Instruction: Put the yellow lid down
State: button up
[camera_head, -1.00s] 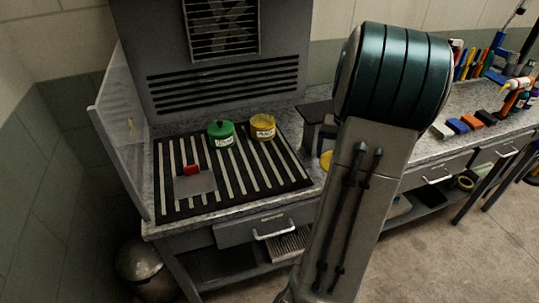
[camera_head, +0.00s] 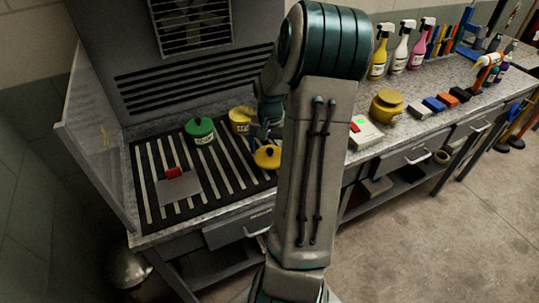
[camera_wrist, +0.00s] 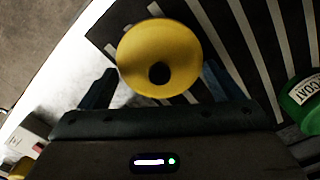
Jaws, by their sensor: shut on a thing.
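The yellow lid (camera_head: 267,157) is round with a dark knob and sits at the right part of the striped mat (camera_head: 160,215). My gripper (camera_head: 264,138) is above it, partly hidden by my arm. In the wrist view the lid (camera_wrist: 160,45) lies between the two dark fingers of my gripper (camera_wrist: 159,72), which is shut on it. I cannot tell whether the lid touches the surface below.
A green pot (camera_head: 200,131) stands left of the yellow pot. A grey plate (camera_head: 180,190) with a red block (camera_head: 174,172) lies on the mat's left. The right counter holds a device (camera_head: 365,134), a larger yellow pot (camera_head: 387,106) and spray bottles (camera_head: 400,50). The mat's front middle is clear.

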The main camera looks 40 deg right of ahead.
aim_at(269, 155)
jog(key=shift+a+f+p, duration=0.1)
jog(key=shift+f+p, duration=0.25)
jog(key=shift+f, duration=1.7)
jog(key=shift+w, duration=0.1)
jog(key=shift+f, duration=0.25)
jog(key=o, duration=0.8)
jog(key=shift+r, duration=0.1)
jog(key=shift+r, duration=0.1)
